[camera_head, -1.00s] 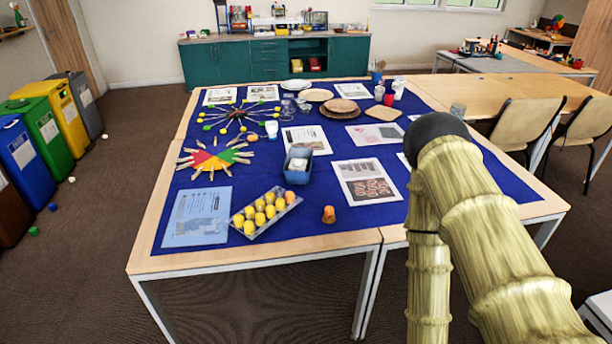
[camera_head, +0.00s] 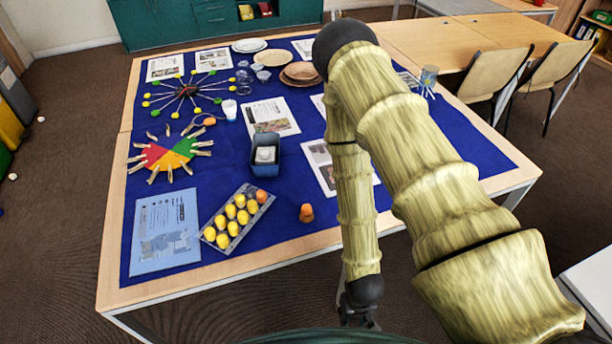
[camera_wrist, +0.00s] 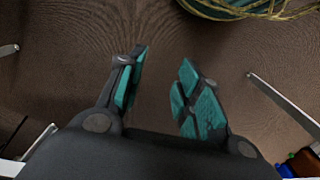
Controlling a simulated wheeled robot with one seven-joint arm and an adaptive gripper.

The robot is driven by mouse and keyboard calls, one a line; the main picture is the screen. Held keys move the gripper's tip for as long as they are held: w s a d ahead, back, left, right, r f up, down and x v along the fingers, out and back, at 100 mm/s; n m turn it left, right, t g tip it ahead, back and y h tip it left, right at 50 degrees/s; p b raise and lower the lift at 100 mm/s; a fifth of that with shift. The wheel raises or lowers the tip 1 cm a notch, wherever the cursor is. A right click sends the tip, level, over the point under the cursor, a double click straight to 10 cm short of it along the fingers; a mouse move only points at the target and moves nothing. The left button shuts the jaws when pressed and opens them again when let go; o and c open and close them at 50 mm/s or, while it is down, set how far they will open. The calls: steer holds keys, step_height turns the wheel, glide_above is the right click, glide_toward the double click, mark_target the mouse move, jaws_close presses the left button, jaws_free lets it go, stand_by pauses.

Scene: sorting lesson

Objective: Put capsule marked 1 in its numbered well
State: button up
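A clear tray (camera_head: 211,236) with several yellow capsules (camera_head: 232,211) lies near the front edge of the blue-covered table. An orange capsule (camera_head: 261,196) sits at the tray's far right end. Another orange capsule (camera_head: 306,213) stands alone on the blue cloth to the right of the tray. No numbers on capsules or wells are readable at this size. My gripper (camera_head: 358,312) hangs below and in front of the table's front edge, apart from these things. In the wrist view my gripper (camera_wrist: 158,85) is open, with teal finger pads and only brown floor between them.
A blue bin (camera_head: 266,172) with a white item stands behind the tray. A blue printed sheet (camera_head: 165,232) lies left, with a coloured wheel (camera_head: 168,153) behind it. White sheets and plates (camera_head: 300,75) lie farther back. Cloth around the lone orange capsule is clear.

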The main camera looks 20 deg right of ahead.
steer(key=w+r+m+p, duration=0.4)
steer(key=w+r+p, duration=0.4)
steer(key=w, duration=0.8)
step_height(320, 180, up, 11)
steer(key=m+p, duration=0.1)
steer(key=m, duration=0.3)
glide_above(307, 206)
steer(key=shift+s+a+r, duration=0.1)
steer(key=shift+r, duration=0.1)
steer(key=shift+f+b, duration=1.85)
steer(key=shift+f, duration=1.65)
steer(key=shift+c, duration=1.4)
steer(key=shift+r, duration=0.1)
steer(key=shift+r+p, duration=2)
steer(key=shift+r, duration=1.45)
